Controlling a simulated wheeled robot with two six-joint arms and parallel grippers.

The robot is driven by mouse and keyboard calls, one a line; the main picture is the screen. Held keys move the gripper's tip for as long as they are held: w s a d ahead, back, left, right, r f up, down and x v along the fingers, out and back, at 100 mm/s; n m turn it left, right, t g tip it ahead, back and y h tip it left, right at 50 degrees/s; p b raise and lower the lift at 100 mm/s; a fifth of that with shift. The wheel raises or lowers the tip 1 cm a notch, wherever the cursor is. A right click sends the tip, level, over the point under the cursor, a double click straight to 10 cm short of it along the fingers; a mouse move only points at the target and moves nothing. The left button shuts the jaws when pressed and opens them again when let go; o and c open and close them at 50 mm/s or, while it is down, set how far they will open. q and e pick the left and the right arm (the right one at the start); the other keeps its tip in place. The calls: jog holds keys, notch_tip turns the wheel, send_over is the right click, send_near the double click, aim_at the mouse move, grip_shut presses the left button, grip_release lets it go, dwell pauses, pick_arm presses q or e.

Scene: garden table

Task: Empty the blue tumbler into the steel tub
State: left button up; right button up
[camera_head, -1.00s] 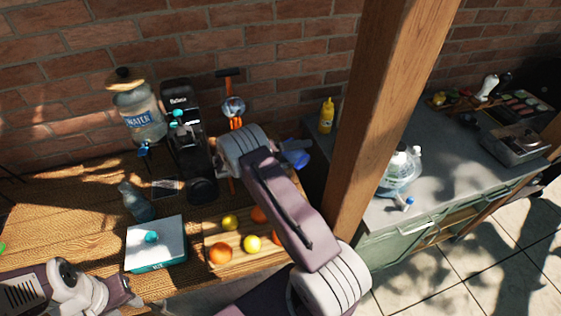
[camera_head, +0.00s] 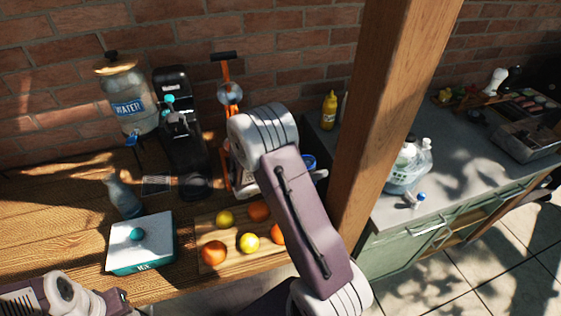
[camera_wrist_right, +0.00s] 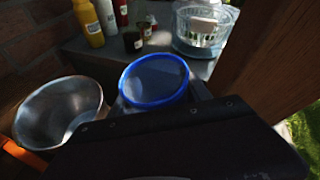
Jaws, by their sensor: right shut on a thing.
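The blue tumbler (camera_wrist_right: 153,80) shows in the right wrist view with its round blue rim and open mouth toward the camera. I cannot tell what is inside. My right gripper is shut on it; its dark body fills the lower part of that view. In the head view the tumbler (camera_head: 309,160) shows as a small blue patch beside my right gripper (camera_head: 318,174), mostly hidden by my arm. The steel tub (camera_wrist_right: 60,108) is left of the tumbler in the wrist view, apart from it; my arm largely hides it in the head view. My left gripper is not visible.
A wooden post (camera_head: 385,110) stands close right of my right arm. An orange-framed juicer (camera_head: 226,130) stands left of it. Fruit lies on a board (camera_head: 205,262) in front. A yellow bottle (camera_head: 328,110) and a clear jug (camera_head: 410,165) stand on the grey counter.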

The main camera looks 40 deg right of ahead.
jog(key=f+b, duration=0.1)
jog(key=s+f+m+t+b, duration=0.1)
jog(key=b, duration=0.1)
jog(key=shift+f, duration=0.1)
jog(key=shift+s+m+b, duration=0.1)
jog(key=shift+m+b, duration=0.3)
jog(key=shift+d, duration=0.1)
